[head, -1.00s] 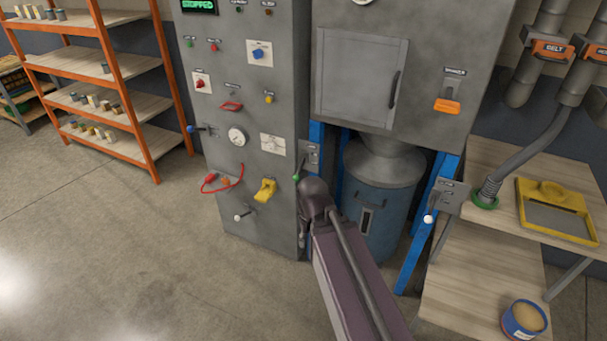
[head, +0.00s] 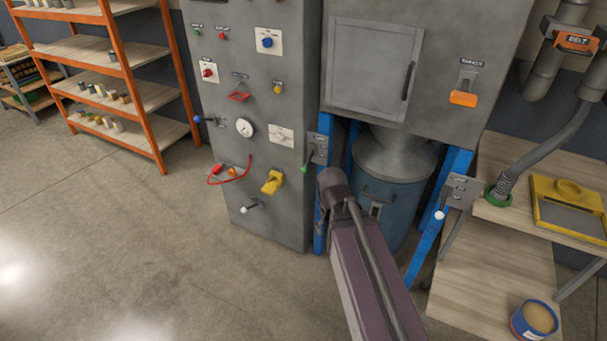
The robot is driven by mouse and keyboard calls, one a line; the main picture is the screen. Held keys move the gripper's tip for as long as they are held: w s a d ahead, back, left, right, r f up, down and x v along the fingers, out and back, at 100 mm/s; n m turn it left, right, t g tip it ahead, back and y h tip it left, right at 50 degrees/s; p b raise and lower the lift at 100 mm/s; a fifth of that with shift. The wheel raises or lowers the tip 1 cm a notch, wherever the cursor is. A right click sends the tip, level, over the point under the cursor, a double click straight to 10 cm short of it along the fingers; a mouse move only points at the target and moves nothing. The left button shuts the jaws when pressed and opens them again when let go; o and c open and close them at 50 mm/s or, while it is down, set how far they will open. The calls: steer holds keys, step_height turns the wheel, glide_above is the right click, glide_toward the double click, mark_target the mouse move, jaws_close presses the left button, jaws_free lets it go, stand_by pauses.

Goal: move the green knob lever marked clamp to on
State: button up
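The green knob lever (head: 304,170) comes off a small grey labelled plate (head: 319,146) on the blue post at the right edge of the grey control cabinet. Its green end hangs low and to the left of the plate. The lettering on the plate is too small to read. My arm's dark wrist stands just to the right of and below the green knob in the head view. My gripper is mostly hidden by the arm; only a small dark part (head: 321,222) shows at the wrist's left side, and its fingers cannot be made out.
Another white-knob lever (head: 440,214) is on the right blue post. A blue drum (head: 402,205) stands behind my arm. Floor at left is clear.

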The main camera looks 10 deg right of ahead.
steer(key=w+d+f+m+t+h+b, duration=0.2)
steer(key=w+d+f+h+b, duration=0.15)
steer(key=w+f+b, duration=0.4)
steer(key=t+h+b, duration=0.5)
steer(key=t+b, duration=0.8)
steer(key=b, duration=1.2)
glide_toward(303, 173)
steer(key=v, duration=0.2)
steer(key=shift+a+m, duration=0.3)
steer(key=shift+m, duration=0.1)
steer(key=shift+x, duration=6.85)
steer(key=shift+s+d, duration=0.1)
steer(key=shift+d, duration=0.05)
